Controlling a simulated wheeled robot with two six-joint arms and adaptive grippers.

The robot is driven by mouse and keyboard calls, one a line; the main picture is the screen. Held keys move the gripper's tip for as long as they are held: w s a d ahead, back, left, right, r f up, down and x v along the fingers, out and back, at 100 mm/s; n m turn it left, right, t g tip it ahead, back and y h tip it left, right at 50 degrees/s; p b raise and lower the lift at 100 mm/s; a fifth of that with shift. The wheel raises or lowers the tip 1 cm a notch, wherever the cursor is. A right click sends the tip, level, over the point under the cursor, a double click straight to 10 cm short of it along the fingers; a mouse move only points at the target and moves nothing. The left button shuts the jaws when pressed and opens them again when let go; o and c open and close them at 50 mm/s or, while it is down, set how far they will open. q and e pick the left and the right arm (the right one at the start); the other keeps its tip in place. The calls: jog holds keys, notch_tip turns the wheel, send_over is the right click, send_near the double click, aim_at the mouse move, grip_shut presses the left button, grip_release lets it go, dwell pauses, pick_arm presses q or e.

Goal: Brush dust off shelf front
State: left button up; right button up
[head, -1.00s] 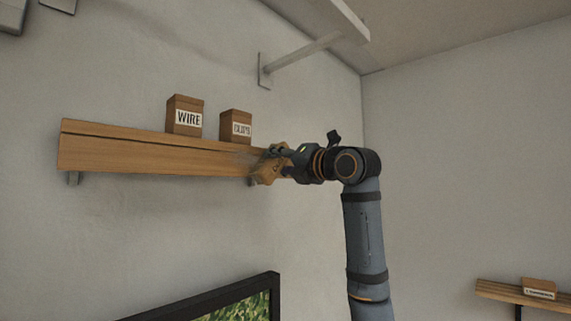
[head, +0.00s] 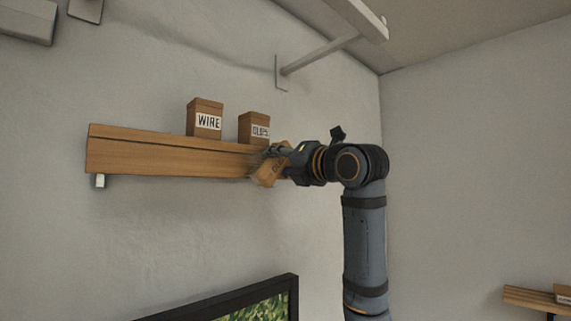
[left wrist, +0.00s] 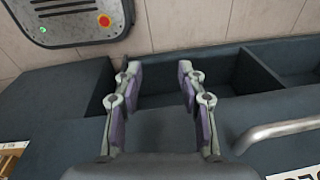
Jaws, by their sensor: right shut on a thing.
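The wooden shelf (head: 165,158) is fixed to the wall, its front face turned toward me. My right gripper (head: 279,156) is at the shelf's right part, shut on a light-brown brush (head: 267,170). The brush is tilted and lies against or just before the shelf front; contact is hard to tell. The brush and gripper hide the shelf's right end. No clear dust shows on the visible left part of the front. My left gripper (left wrist: 157,85) shows in the left wrist view, its fingers apart and nothing between them.
A WIRE box (head: 206,118) and a CLIPS box (head: 254,128) stand on the shelf. A wall bracket (head: 320,53) is above, and a framed picture or screen (head: 240,303) below. In the left wrist view, a dark tray (left wrist: 170,99) with compartments and a metal handle (left wrist: 280,130) lie close.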

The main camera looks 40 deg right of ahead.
jog(key=shift+a+r, duration=0.1)
jog(key=shift+a, duration=1.1)
jog(key=shift+s+a, duration=0.1)
jog(key=shift+a, duration=0.95)
jog(key=shift+s+a, duration=0.1)
jog(key=shift+a, duration=0.65)
jog(key=shift+s+d, duration=0.1)
jog(key=shift+d, duration=0.1)
jog(key=shift+s+d+b, duration=0.2)
jog(key=shift+s+b, duration=0.2)
jog(key=shift+s, duration=2.4)
jog(key=s, duration=0.3)
jog(key=shift+d, duration=0.15)
